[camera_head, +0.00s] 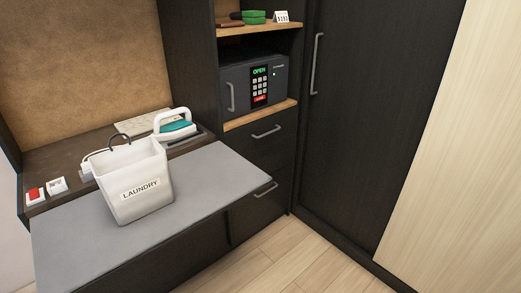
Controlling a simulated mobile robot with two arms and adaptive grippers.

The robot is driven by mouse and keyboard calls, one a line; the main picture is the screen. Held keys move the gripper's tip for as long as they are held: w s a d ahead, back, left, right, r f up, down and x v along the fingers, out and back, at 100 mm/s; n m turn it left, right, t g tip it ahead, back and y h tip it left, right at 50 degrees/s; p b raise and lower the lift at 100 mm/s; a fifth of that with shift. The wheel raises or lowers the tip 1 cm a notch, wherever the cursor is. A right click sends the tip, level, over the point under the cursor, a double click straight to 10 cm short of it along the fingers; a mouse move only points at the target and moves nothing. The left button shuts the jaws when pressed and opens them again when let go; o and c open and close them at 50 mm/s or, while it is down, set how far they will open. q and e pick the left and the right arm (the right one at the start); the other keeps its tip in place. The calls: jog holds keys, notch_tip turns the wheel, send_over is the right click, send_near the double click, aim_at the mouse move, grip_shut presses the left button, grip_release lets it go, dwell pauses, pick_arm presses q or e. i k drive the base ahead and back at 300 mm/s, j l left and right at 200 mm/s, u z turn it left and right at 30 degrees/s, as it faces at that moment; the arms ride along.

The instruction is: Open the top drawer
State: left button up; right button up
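The top drawer (264,145) is a dark wood front below the safe's shelf, at the centre right of the head view. Its silver bar handle (266,131) runs across the upper part of the front. The drawer looks shut, flush with the cabinet. A lower drawer (250,213) with a similar silver handle (266,189) lies beneath it, partly hidden by the grey board. Neither of my grippers shows in the head view.
A grey board (225,170) juts out left of the drawers, bearing a white laundry bin (138,180). An iron (174,125) stands behind it. A dark safe (256,86) sits above the drawers. A tall dark door (365,120) stands right. Wooden floor (290,260) in front is clear.

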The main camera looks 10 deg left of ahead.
aim_at(267, 142)
jog(key=i+l, duration=0.2)
jog(key=i, duration=0.25)
jog(key=i+l+u, duration=0.1)
jog(key=i+l, duration=0.15)
jog(key=i, duration=0.25)
